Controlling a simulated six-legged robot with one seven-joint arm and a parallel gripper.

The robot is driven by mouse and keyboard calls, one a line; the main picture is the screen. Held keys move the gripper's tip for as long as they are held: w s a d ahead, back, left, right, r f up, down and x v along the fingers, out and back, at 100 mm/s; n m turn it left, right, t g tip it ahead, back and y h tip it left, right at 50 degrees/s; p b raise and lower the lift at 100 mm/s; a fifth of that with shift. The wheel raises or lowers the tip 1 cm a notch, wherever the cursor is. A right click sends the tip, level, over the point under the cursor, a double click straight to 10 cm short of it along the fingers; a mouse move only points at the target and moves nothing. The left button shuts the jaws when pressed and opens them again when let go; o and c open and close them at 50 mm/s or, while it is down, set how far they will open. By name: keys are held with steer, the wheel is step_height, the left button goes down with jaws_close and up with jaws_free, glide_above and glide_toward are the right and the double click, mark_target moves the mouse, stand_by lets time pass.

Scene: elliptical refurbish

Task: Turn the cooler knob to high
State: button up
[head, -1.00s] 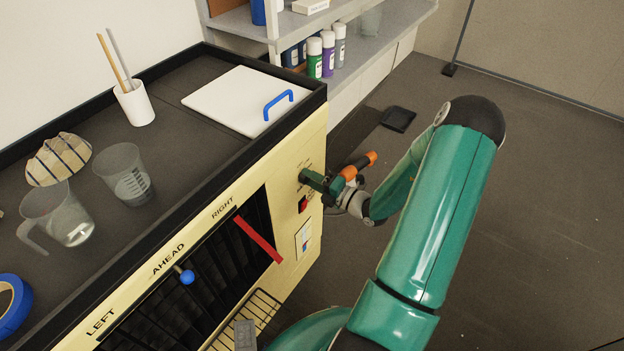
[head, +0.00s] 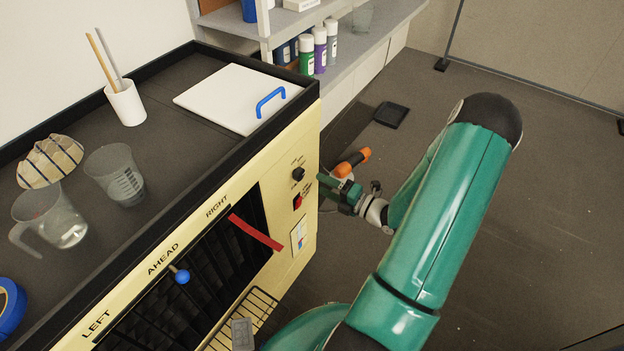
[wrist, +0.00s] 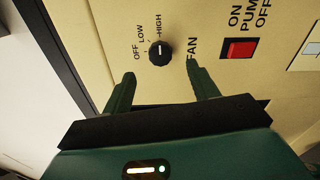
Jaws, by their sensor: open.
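The cooler knob (head: 298,174) is a small round black dial on the cream front panel, near its upper right corner. In the wrist view the knob (wrist: 160,51) shows the labels OFF, LOW and HIGH around it. Its pale pointer line stands nearly upright in that picture, toward the HIGH label. My gripper (head: 323,186) is off the panel, just right of the knob. In the wrist view my gripper (wrist: 160,74) is open, its two green fingers apart below the knob, with nothing between them. The knob is in full view.
A red pump switch (wrist: 239,48) sits beside the knob. A red strip (head: 255,232) and a blue-tipped lever (head: 182,276) stick out from the dark grille. Cups and a white lid with a blue handle (head: 271,101) are on top. Open floor lies to the right.

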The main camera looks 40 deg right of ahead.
steer(key=v, duration=0.7)
steer(key=shift+w, duration=0.1)
steer(key=a+r+n+g+y, duration=0.2)
steer(key=a+r+n+g, duration=0.45)
steer(key=a+n, duration=0.45)
steer(key=a+r+n+g+y, duration=0.2)
steer(key=a+r+n+g, duration=0.6)
steer(key=n, duration=0.5)
steer(key=s+a+r+n+t+h, duration=0.1)
steer(key=s+a+r+n+h, duration=0.2)
steer(key=n, duration=0.9)
steer(key=s+a+r+n+t+h, duration=0.2)
steer(key=a+r+n+h, duration=0.4)
steer(key=r+n, duration=0.5)
steer(key=shift+s+a+n+h, duration=0.4)
steer(key=shift+s+n, duration=0.2)
steer(key=shift+s, duration=0.2)
